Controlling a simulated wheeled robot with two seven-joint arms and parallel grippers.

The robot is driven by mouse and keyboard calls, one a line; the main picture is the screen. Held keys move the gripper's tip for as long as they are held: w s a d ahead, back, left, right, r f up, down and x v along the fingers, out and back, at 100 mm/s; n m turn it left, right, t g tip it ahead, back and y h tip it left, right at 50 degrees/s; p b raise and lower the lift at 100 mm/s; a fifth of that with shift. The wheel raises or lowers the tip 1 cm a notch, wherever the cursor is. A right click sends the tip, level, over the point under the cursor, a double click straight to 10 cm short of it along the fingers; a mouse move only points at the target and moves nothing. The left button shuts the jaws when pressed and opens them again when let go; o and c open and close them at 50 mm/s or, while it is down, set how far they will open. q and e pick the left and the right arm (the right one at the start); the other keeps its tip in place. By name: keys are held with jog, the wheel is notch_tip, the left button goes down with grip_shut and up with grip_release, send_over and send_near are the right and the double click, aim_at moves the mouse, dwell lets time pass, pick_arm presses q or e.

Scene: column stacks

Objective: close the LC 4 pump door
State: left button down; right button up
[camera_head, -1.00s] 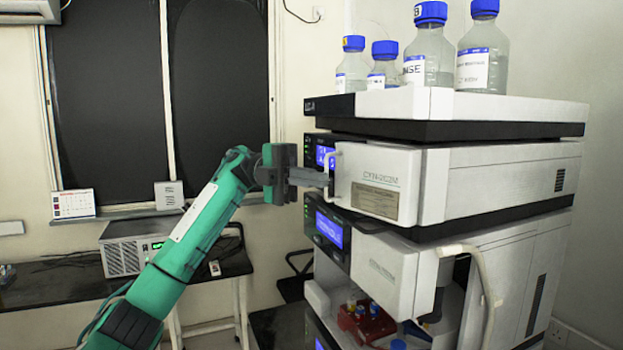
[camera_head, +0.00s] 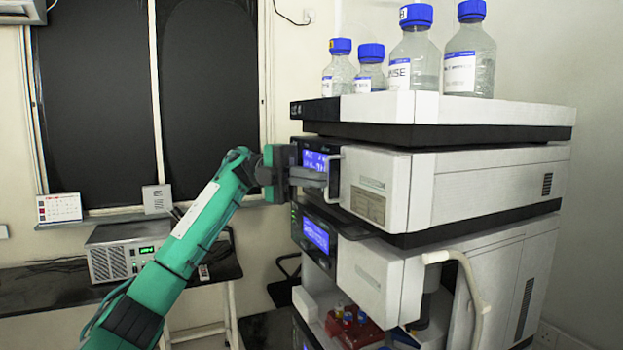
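The pump door (camera_head: 375,180) is a white front panel with a beige label, on the upper unit of the stack. I cannot tell whether it is flush with the unit. Its pale upright handle (camera_head: 331,180) is at its left edge, beside a lit blue display. My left gripper (camera_head: 314,178) comes in from the left. Its grey fingers point right and reach the handle, at or touching it. I cannot tell whether the fingers are apart, or shut on the handle. My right gripper is not in view.
Several blue-capped bottles (camera_head: 412,55) stand on top of the stack. A lower unit (camera_head: 370,275) has an open front with a red vial rack (camera_head: 355,328) and a pale tube at its right. A box (camera_head: 120,252) stands on the dark bench at left.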

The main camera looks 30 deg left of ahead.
pick_arm(q)
jog(key=shift+w+a, duration=0.1)
jog(key=shift+w, duration=0.05)
jog(key=w+a+b, duration=0.2)
jog(key=a+b, duration=0.1)
jog(key=a, duration=1)
jog(key=shift+w+a+b, duration=0.2)
jog(key=shift+w+b, duration=0.05)
jog(key=shift+b, duration=0.05)
jog(key=shift+d, duration=0.1)
